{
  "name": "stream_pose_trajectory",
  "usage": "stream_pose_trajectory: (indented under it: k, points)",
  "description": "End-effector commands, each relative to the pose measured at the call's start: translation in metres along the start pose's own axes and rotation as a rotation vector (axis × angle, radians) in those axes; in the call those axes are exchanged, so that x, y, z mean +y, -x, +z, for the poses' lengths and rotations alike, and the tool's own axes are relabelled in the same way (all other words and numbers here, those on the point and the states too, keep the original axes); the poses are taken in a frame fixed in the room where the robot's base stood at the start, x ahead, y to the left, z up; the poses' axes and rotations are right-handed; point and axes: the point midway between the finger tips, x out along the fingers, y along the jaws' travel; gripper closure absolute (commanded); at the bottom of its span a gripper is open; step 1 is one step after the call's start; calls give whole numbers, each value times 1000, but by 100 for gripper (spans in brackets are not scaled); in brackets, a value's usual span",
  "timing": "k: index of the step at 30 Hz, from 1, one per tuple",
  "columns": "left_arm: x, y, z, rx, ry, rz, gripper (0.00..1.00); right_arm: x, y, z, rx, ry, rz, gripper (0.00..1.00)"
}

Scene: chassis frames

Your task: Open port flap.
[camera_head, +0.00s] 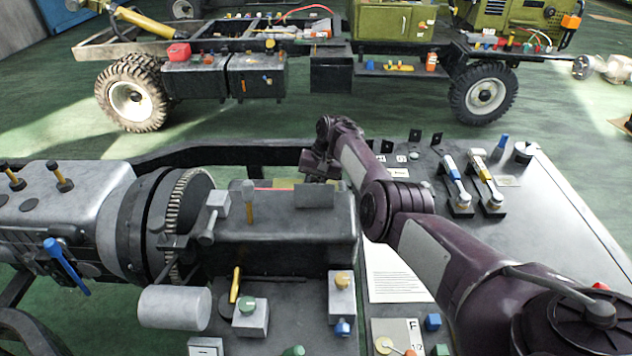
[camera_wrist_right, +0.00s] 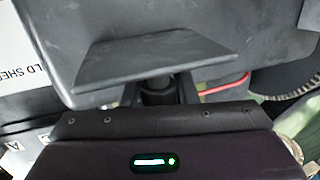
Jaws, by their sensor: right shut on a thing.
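The port flap appears to be the flat dark grey plate (camera_head: 318,196) on the far top edge of the dark grey housing (camera_head: 285,238). In the right wrist view a tilted dark plate (camera_wrist_right: 150,62) stands right in front of my right gripper (camera_wrist_right: 158,90). In the head view my right arm reaches across to the far side of the housing, and the right gripper (camera_head: 318,172) is low behind the plate. It is shut at the plate; the exact contact is mostly hidden. My left gripper is not in view.
A ribbed gear ring (camera_head: 182,215) and a grey tank (camera_head: 65,205) are left of the housing. Two levers (camera_head: 470,180) stand on the right panel. A grey cylinder (camera_head: 175,307) and knob blocks sit in front. A wheeled chassis (camera_head: 300,60) stands behind, across green floor.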

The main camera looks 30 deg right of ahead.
Motion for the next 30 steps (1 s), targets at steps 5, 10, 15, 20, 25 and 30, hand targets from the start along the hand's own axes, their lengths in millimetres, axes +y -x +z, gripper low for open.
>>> stream_pose_trajectory:
  k: [5,10,15,20,25,30]
  points:
    - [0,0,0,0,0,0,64,-1,-2,1,-6,-3,0,100]
    - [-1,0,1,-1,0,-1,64,0,-2,1,-6,-4,0,100]
    - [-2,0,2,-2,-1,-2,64,0,-2,1,-6,-4,0,66]
    - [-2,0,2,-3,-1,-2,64,0,-1,1,-7,-4,0,52]
    - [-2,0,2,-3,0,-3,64,0,-1,1,-7,-4,0,52]
    - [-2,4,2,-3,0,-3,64,-1,9,1,-5,-3,-1,52]
